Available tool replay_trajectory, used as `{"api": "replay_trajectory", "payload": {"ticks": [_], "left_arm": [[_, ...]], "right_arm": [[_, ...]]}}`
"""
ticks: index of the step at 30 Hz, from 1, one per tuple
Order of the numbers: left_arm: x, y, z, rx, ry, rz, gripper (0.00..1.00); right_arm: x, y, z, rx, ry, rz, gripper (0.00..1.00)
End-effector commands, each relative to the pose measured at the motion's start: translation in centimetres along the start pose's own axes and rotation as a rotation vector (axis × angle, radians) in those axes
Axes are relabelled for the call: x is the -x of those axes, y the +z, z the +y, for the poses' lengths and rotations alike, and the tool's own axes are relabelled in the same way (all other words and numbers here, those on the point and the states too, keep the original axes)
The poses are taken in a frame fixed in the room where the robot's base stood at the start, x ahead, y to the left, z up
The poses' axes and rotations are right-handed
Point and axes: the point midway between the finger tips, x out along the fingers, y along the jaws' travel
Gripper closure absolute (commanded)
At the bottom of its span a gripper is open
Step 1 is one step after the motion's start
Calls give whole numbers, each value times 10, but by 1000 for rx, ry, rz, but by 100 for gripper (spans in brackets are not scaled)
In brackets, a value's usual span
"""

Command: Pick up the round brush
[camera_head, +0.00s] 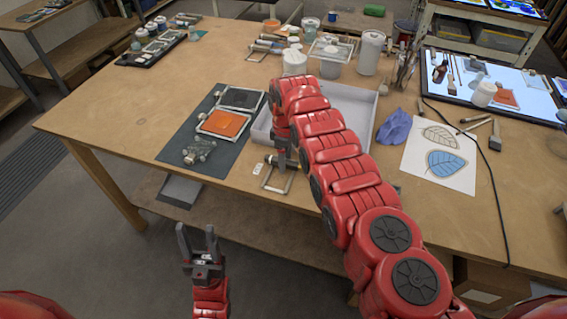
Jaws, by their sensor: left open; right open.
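Several brushes lie on the table at the right, next to the paper with leaf drawings; one thin brush (475,119) and a thicker one (495,134) show there. More brushes (406,68) stand upright in a jar behind them. I cannot tell which is the round brush. My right gripper (283,163) points down over the front of the table, beside the white tray and above a small frame, far left of the loose brushes. It is open; its fingers are partly hidden by my arm. My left gripper (198,240) is open, empty and upright in front of the table edge.
A grey mat (168,150) with an orange glass frame (223,123) lies left of the white tray (366,121). A purple cloth (395,127), leaf paper (411,163) and lit panel (535,94) are at the right. Jars (370,52) crowd the back.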

Motion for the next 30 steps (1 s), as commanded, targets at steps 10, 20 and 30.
{"api": "replay_trajectory", "payload": {"ticks": [10,20,30], "left_arm": [[0,0,0,0,0,0,50],[0,0,0,0,0,0,50],[1,0,0,0,0,0,50]], "right_arm": [[0,0,1,-1,2,1,66],[0,0,1,-1,2,2,100],[1,0,1,-1,2,2,100]]}}
